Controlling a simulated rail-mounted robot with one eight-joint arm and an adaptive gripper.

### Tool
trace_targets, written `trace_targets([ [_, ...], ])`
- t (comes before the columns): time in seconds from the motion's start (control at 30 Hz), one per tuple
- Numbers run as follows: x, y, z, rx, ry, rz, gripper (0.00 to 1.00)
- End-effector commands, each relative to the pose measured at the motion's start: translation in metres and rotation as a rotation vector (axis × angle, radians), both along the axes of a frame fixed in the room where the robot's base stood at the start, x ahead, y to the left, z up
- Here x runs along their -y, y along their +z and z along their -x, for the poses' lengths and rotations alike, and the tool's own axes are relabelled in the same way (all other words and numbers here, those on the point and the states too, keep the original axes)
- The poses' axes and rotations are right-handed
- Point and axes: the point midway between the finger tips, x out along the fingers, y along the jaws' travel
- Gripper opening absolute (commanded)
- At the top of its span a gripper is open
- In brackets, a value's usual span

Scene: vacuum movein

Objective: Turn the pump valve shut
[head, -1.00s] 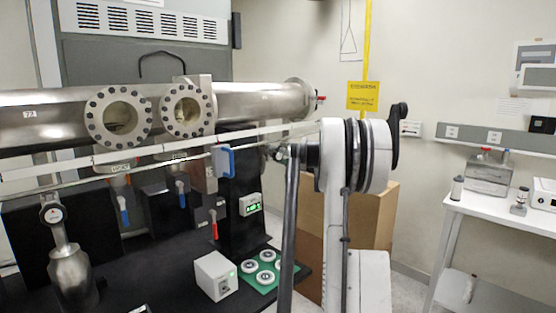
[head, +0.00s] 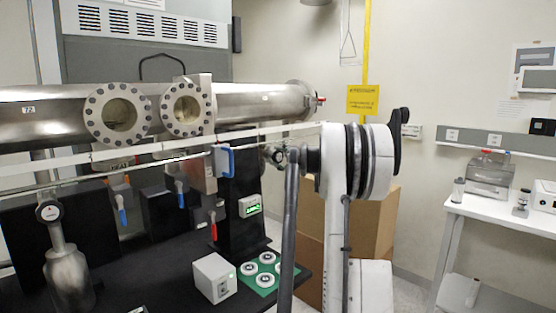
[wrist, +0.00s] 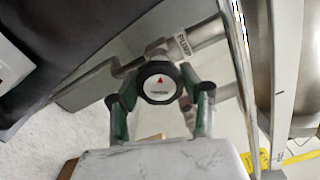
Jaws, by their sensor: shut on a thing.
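The pump valve has a round black-rimmed knob (wrist: 159,87) with a pale face and a small red triangle, seen in the wrist view. It sits on a metal pipe (wrist: 205,35) with a "PUMP" label. My gripper (wrist: 160,80) has dark green fingers, one on each side of the knob, and is shut on it. In the head view my gripper (head: 279,155) is small, at the far end of my arm beside the chamber. The knob cannot be made out clearly there.
The steel chamber tube (head: 255,101) with round flanged windows runs above the black bench. White rails cross in front of it. Blue- and red-handled valves (head: 213,228) hang below. A grey box (head: 214,278) and a green mat with white discs (head: 258,291) lie on the bench.

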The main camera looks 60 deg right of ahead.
Motion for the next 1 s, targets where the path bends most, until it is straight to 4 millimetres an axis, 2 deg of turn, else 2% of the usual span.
trace_targets([
  [0.7, -0.0005, -0.0013, 0.0002, 0.113, 0.0, -0.662, 0.14],
  [1.0, -0.0008, -0.0013, 0.0002, 0.151, -0.001, -0.884, 0.14],
])
